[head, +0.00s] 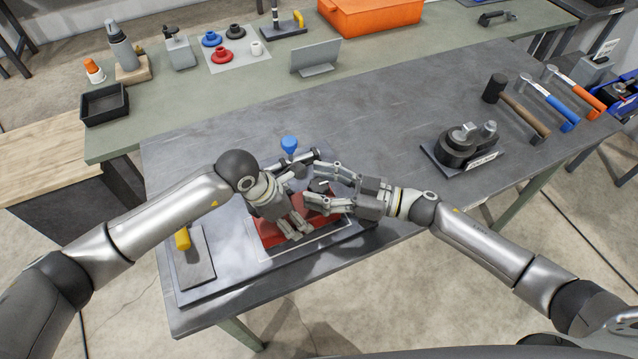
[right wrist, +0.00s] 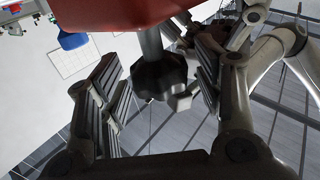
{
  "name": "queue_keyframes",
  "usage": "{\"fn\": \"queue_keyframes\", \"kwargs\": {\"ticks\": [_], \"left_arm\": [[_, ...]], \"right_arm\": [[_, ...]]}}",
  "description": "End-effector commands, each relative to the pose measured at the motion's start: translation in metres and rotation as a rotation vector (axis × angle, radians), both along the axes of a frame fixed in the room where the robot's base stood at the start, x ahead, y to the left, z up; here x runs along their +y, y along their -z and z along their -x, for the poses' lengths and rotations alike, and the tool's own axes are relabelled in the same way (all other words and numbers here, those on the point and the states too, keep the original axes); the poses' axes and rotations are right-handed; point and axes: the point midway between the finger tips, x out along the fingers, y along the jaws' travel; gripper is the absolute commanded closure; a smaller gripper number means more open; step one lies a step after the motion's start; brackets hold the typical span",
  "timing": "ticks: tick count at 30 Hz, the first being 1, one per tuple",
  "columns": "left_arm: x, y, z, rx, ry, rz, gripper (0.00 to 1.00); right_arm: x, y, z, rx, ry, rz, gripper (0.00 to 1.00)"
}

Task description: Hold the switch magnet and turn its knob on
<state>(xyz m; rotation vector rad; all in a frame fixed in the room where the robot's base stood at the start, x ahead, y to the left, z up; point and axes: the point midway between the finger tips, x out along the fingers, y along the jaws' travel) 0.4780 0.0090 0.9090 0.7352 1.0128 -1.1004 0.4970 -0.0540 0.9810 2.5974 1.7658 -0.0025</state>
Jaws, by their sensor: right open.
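The red switch magnet (head: 268,236) is at the front of the grey bench, largely covered by my two grippers. In the right wrist view its red body (right wrist: 100,12) fills the top, with a metal shaft leading to a black faceted knob (right wrist: 158,80). My right gripper (head: 312,184) is open, coming from the right; in its wrist view the knob lies between its spread fingers, with gaps visible. My left gripper (head: 297,226) is over the red body with its fingers pointing down and forward; whether it grips the body is hidden.
A blue-topped piece (head: 289,143) and a dark rod lie just behind the grippers. A plate with a yellow handle (head: 183,239) is at the left. The middle of the bench is clear.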

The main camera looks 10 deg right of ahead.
Motion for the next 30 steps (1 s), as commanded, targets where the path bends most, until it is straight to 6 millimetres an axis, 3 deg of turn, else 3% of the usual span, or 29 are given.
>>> {"fn": "queue_keyframes", "kwargs": {"ticks": [8, 19, 30], "left_arm": [[-0.0008, -0.0010, -0.0005, -0.002, 0.001, 0.002, 0.73], [-0.0008, -0.0010, -0.0004, -0.001, 0.001, 0.003, 0.73], [-0.0009, -0.0009, -0.0002, -0.001, 0.001, 0.003, 0.73]], "right_arm": [[0.0016, -0.0001, -0.0005, 0.000, 0.000, 0.000, 0.40], [0.0012, 0.0000, -0.0006, 0.000, 0.000, 0.000, 0.86], [0.0022, -0.0002, 0.0000, -0.001, 0.064, -0.005, 0.86]]}}
